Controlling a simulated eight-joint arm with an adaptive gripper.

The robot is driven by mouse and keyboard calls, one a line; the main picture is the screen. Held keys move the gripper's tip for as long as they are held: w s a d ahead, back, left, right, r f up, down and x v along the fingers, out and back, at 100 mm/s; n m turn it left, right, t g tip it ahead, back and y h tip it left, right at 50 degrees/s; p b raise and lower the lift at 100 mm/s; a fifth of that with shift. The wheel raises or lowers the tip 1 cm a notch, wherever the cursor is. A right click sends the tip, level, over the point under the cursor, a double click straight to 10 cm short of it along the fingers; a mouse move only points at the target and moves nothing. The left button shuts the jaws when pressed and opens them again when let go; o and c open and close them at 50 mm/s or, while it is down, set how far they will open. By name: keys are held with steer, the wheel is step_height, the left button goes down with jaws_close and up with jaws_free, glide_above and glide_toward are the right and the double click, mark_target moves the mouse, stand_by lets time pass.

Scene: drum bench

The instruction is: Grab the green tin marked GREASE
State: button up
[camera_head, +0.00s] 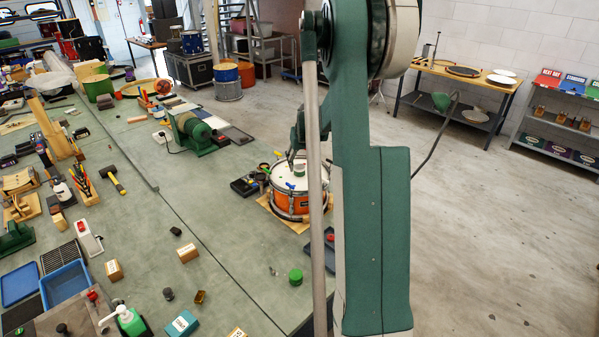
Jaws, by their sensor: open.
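A small green tin (296,276) stands on the bench near its right edge, in front of the orange drum. No lettering can be read on it at this size, so I cannot confirm the GREASE mark. My gripper (290,160) is small in view, over the orange drum (290,203), beyond the tin and apart from it. It is open, with its fingers partly hidden behind my arm. A white-topped piece on the drum, close below the gripper, is too small to make out.
My arm covers the bench edge right of the tin, including part of a dark blue tray (330,248). A green motor unit (196,135) stands farther back. Small boxes (187,253) and a teal box (182,323) lie left of the tin.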

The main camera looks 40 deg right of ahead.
mark_target(300, 167)
steer(key=shift+x, duration=1.6)
steer(key=shift+p+x, duration=0.3)
steer(key=shift+x, duration=0.65)
steer(key=shift+w, duration=0.15)
steer(key=c, duration=1)
